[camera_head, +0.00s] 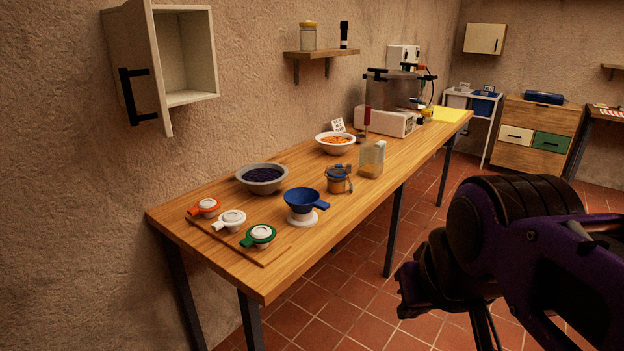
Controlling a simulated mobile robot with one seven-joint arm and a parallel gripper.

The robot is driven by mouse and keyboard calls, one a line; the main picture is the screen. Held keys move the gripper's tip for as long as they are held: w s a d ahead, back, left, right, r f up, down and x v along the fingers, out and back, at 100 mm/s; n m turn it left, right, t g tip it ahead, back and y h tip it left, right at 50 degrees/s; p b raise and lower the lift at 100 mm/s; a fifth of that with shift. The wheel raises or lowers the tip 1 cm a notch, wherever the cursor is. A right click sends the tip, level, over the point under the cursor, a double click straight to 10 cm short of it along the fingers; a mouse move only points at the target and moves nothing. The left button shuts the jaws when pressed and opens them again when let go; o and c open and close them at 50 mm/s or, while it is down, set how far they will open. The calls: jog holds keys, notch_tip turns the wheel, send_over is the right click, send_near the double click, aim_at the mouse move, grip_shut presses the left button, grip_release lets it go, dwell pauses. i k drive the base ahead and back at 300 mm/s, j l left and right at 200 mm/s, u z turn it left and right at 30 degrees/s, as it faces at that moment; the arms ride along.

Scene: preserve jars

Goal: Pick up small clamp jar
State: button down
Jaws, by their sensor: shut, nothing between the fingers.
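The small clamp jar (339,181) stands upright on the wooden table, near its front edge. It is glass with amber contents and has metal clamp wire around its top. A taller clear container (372,161) with some yellowish contents stands just behind it to the right. My gripper (409,292) is at the dark end of my arm on the right, in front of the table and well apart from the jar. It is shut and holds nothing; its fingertips are hard to make out.
A blue funnel (305,200) on a white base stands left of the jar. A bowl of dark fruit (262,180), an orange-filled bowl (335,143) and a board with several clamp lids (273,255) share the table (222,279). An open cabinet (190,97) hangs above.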

aim_at(334, 186)
jog(key=i+l, duration=0.2)
jog(key=l, duration=0.2)
jog(key=i+l, duration=0.15)
jog(key=l, duration=0.25)
jog(key=i+l, duration=0.2)
jog(key=l, duration=0.2)
